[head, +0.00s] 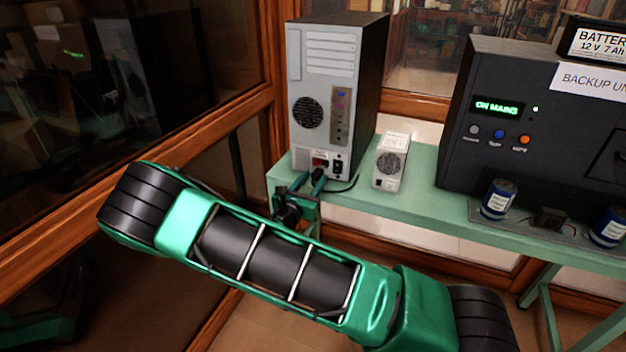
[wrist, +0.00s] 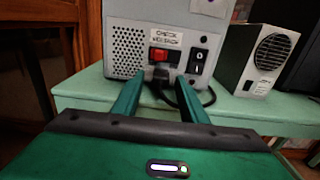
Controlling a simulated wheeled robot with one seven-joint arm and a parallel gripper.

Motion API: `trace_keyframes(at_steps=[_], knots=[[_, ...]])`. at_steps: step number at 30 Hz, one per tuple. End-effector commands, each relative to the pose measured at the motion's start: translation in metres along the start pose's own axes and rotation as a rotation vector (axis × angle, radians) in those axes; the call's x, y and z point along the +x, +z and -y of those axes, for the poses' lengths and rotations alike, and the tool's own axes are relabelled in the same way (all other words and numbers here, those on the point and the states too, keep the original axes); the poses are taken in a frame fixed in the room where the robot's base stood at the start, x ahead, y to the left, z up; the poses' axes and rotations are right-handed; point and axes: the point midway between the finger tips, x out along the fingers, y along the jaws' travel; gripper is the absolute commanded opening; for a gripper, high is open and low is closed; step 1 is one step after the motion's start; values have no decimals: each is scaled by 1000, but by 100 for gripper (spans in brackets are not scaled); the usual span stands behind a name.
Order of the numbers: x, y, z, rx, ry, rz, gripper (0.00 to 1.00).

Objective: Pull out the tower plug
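The computer tower (head: 310,80) stands at the left end of the green bench with its back panel facing me; its lower panel fills the top of the wrist view (wrist: 128,45). The black tower plug (wrist: 161,76) sits at the panel below a red switch, and its cable curls to the right onto the bench. My gripper (head: 309,182) is at the foot of the tower. In the wrist view its two green fingers (wrist: 160,88) are apart, one on each side of the plug, with gaps visible. The plug is mostly hidden in the head view.
A black rocker switch (wrist: 197,66) is right of the plug. A small grey vented unit (head: 390,163) stands close on the right. Further right are a large black backup unit (head: 540,110) and blue cylinders (head: 499,199). A wood-framed glass wall (head: 130,75) is left.

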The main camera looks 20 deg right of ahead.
Motion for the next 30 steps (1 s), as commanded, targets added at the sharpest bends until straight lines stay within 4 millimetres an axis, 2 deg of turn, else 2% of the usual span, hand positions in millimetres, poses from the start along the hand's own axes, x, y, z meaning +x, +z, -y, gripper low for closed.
trace_keyframes(at_steps=[6,14,15,19,20,26,30], knots=[[14,0,0,0,0,-1,39],[15,0,0,0,0,-1,39],[15,0,0,0,0,-1,34],[15,0,0,0,0,-1,3],[15,0,0,0,0,-1,0],[15,0,2,0,-2,-1,0],[17,0,12,-1,-18,-1,0]])
